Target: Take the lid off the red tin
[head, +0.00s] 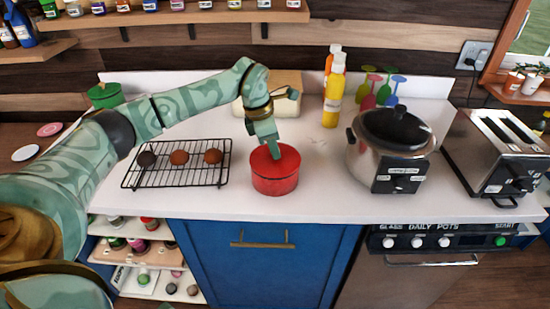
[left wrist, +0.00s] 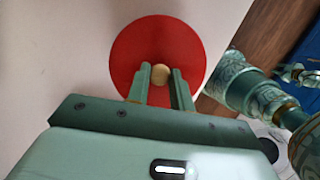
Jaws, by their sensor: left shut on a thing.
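The red tin (head: 274,184) stands upright on the white counter, with its red lid (head: 290,158) on top. My left gripper (head: 275,155) reaches down onto the lid from above. In the left wrist view the round red lid (left wrist: 135,45) has a small pale wooden knob (left wrist: 160,74) at its middle. The left fingers (left wrist: 160,88) are shut on this knob, one on each side. In the head view the fingers hide the knob. My right gripper does not show in the head view.
A wire rack (head: 178,178) with several round brown items stands left of the tin. A steel cooker (head: 388,165) and a toaster (head: 492,150) stand to the right. Counter (head: 320,190) is clear beside the tin.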

